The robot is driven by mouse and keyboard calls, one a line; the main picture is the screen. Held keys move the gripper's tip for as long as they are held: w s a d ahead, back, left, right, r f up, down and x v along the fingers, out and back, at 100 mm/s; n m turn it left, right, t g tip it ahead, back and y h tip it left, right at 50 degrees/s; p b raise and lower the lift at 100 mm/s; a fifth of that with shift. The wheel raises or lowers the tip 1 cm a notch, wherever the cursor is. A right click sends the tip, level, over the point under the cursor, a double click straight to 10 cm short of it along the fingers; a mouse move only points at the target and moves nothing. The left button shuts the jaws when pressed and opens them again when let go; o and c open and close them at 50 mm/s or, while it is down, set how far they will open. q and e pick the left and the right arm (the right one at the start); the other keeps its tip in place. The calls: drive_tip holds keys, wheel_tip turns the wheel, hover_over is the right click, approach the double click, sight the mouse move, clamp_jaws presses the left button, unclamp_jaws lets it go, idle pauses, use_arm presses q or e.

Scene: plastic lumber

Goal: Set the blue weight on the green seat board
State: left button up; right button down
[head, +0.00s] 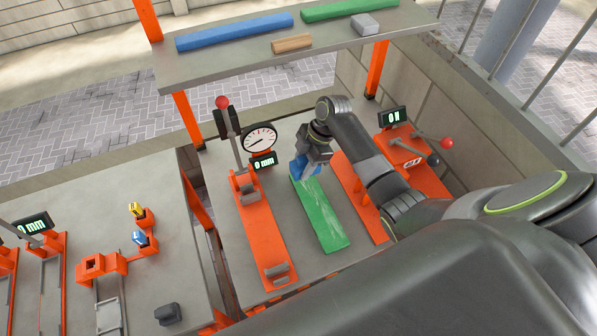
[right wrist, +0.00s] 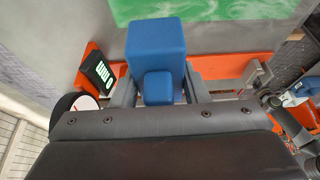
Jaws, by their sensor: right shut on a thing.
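The blue weight (head: 299,168) is in my right gripper (head: 308,162), at the far end of the green seat board in the head view. The green seat board (head: 322,217) lies on the grey table between two orange fixtures. In the right wrist view the blue weight (right wrist: 156,55) is a block with a smaller knob, and the gripper (right wrist: 157,90) is shut on it. The green seat board (right wrist: 215,10) shows beyond the weight there. I cannot tell whether the weight touches the board. My left gripper is not in view.
An orange fixture with a dial gauge (head: 259,139) stands left of the board. Another orange fixture with a lever (head: 405,155) stands to the right, partly behind my arm. A raised shelf (head: 235,66) at the back holds a blue bar, a green bar and small blocks.

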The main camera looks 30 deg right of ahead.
drive_tip(key=shift+w+d+r, duration=0.15)
drive_tip(key=shift+d+r, duration=0.1)
drive_tip(key=shift+d, duration=0.25)
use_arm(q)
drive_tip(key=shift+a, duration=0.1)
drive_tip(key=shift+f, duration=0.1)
use_arm(e)
drive_tip(key=shift+f, duration=0.1)
drive_tip(key=b, duration=0.4)
hover_over(300, 189)
drive_tip(key=d, duration=0.2)
drive_tip(key=shift+w+f, duration=0.15)
drive_tip(key=shift+f, duration=2.75)
use_arm(q)
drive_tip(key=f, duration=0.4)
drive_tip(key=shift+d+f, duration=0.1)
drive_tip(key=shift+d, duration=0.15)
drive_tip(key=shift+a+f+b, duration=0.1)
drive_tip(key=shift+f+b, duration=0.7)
drive_tip(key=shift+b, duration=0.2)
use_arm(e)
drive_tip(key=shift+f, duration=1.25)
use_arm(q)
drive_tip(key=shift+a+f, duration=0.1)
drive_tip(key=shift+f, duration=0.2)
use_arm(e)
drive_tip(key=shift+s+a+f, duration=0.2)
drive_tip(key=shift+f, duration=0.2)
